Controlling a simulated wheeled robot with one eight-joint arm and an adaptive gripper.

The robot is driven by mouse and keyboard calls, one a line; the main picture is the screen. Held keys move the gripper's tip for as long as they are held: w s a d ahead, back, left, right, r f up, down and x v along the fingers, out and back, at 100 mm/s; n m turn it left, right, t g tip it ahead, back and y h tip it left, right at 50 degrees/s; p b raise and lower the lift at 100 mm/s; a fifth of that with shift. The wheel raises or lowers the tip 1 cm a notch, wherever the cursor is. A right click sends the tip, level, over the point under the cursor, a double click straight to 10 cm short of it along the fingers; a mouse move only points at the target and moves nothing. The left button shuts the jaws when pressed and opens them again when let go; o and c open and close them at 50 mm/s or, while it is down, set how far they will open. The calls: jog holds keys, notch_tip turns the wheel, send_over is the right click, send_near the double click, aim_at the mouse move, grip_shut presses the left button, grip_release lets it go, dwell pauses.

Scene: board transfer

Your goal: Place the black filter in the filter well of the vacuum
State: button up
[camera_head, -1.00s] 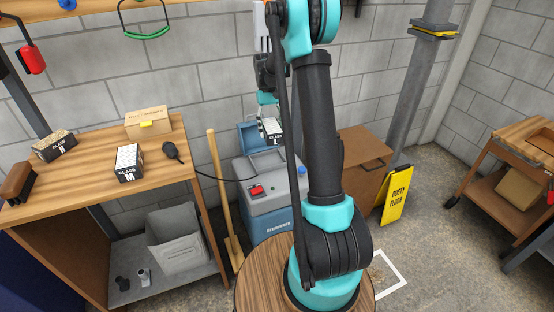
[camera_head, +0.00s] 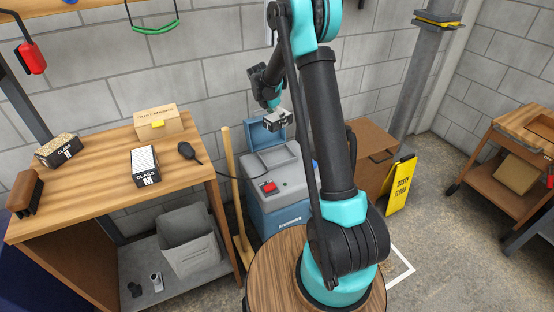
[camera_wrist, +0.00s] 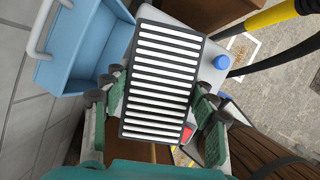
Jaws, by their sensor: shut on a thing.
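My gripper (camera_wrist: 153,112) is shut on the black filter (camera_wrist: 123,82), a black-framed block with white pleats, between its two green-padded fingers. In the head view my gripper (camera_head: 277,119) holds it up above the back of the vacuum. The vacuum (camera_head: 286,180) has a grey top, a blue body and a red switch. Its blue lid (camera_head: 257,137) stands open at the back, and the lid also shows at upper left in the wrist view (camera_wrist: 85,45). The filter covers part of the vacuum top in the wrist view. I cannot see the filter well.
The workbench (camera_head: 100,165) at left holds a white-topped CLASS M filter (camera_head: 145,166), a brown-topped CLASS M filter (camera_head: 58,150), a carton (camera_head: 157,123) and a brush. A broom (camera_head: 231,185) stands left of the vacuum. A brown cabinet (camera_head: 374,170) and yellow sign (camera_head: 399,189) stand right.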

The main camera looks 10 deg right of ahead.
jog(key=shift+w+a+f+n, duration=0.1)
jog(key=shift+w+a+n, duration=0.2)
jog(key=shift+n, duration=0.4)
notch_tip(320, 180, down, 20)
jog(key=shift+d+r, duration=0.1)
jog(key=o, duration=1)
